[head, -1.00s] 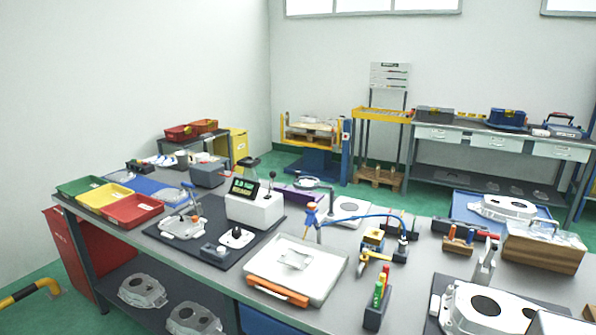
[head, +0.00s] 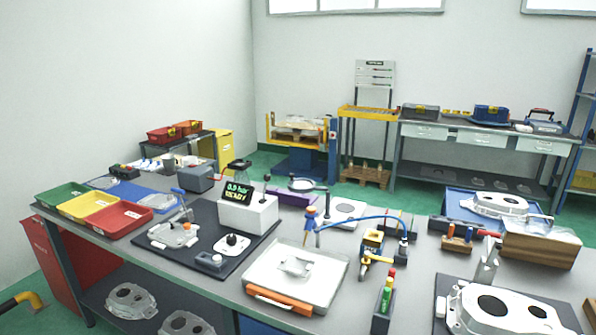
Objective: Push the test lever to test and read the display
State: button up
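The tester is a white box (head: 247,217) on a dark mat on the workbench, left of the picture's middle. Its black display (head: 238,195) tilts up at the box's left end and shows yellow-green text that appears to read "0.0 bar" and "READY". A dark lever with a round black knob (head: 267,178) stands roughly upright at the right end of the box. In front of it on the mat are a casting in a clamp fixture (head: 174,235) and a white block with a black knob (head: 232,244).
Green, yellow and red bins (head: 117,217) stand left on the bench.

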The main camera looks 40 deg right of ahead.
aim_at(267, 178)
jog(key=u, duration=0.45)
jog(key=k, duration=0.15)
jog(key=z, duration=1.6)
jog(key=k, duration=0.95)
jog(key=u, duration=0.15)
jog(key=i, duration=0.95)
